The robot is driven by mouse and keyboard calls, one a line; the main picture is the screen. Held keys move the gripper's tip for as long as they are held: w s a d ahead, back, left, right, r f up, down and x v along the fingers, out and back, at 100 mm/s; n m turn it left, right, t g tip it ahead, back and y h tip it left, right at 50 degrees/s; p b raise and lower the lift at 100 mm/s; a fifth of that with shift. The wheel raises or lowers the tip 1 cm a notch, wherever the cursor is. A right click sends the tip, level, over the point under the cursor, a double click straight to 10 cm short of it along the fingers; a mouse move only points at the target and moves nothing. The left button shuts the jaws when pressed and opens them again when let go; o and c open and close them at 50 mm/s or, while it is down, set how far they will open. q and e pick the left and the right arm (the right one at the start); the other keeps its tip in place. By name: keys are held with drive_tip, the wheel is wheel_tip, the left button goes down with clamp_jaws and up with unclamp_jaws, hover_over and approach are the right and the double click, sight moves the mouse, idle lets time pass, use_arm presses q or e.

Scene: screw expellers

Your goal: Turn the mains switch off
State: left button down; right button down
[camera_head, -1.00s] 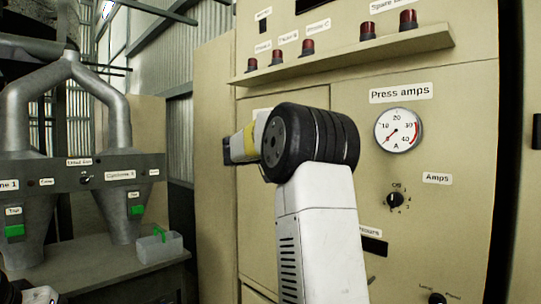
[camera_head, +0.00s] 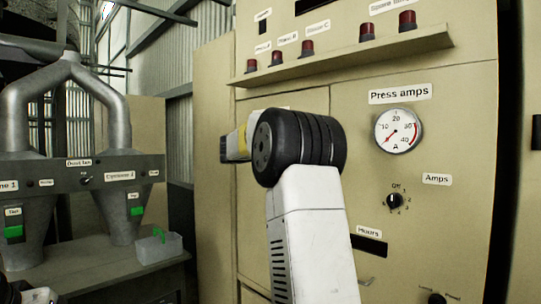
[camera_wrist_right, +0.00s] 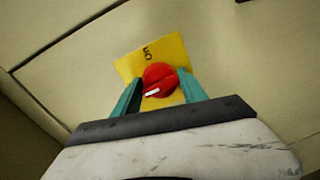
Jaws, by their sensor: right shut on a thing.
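In the right wrist view, the mains switch is a red round knob (camera_wrist_right: 160,80) with a white mark, on a yellow plate (camera_wrist_right: 180,48) fixed to the beige panel. My right gripper (camera_wrist_right: 162,88) has its two teal fingers on either side of the knob and is shut on it. The plate looks tilted relative to the gripper. In the head view, my right arm's wrist hides the switch, and the fingers cannot be made out. My left gripper does not show in any view.
The beige cabinet (camera_head: 285,210) carries a Press amps dial (camera_head: 399,130), an Amps knob (camera_head: 394,200) and a ledge (camera_head: 350,55) with several red lamps above my arm. At left stand grey ducts (camera_head: 75,75) and a bench with a clear tray (camera_head: 160,246).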

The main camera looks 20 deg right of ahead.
drive_tip(key=shift+r, duration=0.25)
drive_tip(key=c, duration=0.7)
unclamp_jaws()
drive_tip(key=shift+f, duration=0.1)
drive_tip(key=v, duration=0.7)
drive_tip(key=shift+s+a, duration=0.15)
drive_tip(key=shift+a, duration=0.2)
drive_tip(key=shift+s, duration=0.1)
drive_tip(key=s+a+f+g+y, duration=0.1)
drive_tip(key=s+a+f+y, duration=0.2)
drive_tip(key=s+f+y, duration=0.9)
drive_tip(key=s+a+f+y, duration=0.2)
drive_tip(key=s+a+f, duration=0.2)
drive_tip(key=s+a, duration=0.1)
drive_tip(key=s+a+f+m+y, duration=0.1)
drive_tip(key=s+a+f+y, duration=0.1)
drive_tip(key=s+a+f, duration=0.3)
drive_tip(key=s+a+f+y, duration=0.2)
drive_tip(key=s+a+f, duration=0.2)
drive_tip(key=s+a, duration=0.3)
drive_tip(key=shift+s+a+f+m+t, duration=0.15)
drive_tip(key=shift+s+t, duration=0.05)
drive_tip(key=shift+s, duration=0.5)
drive_tip(key=shift+s+a+f+m+t, duration=0.1)
drive_tip(key=shift+s+f+m+t, duration=0.1)
drive_tip(key=shift+s, duration=0.55)
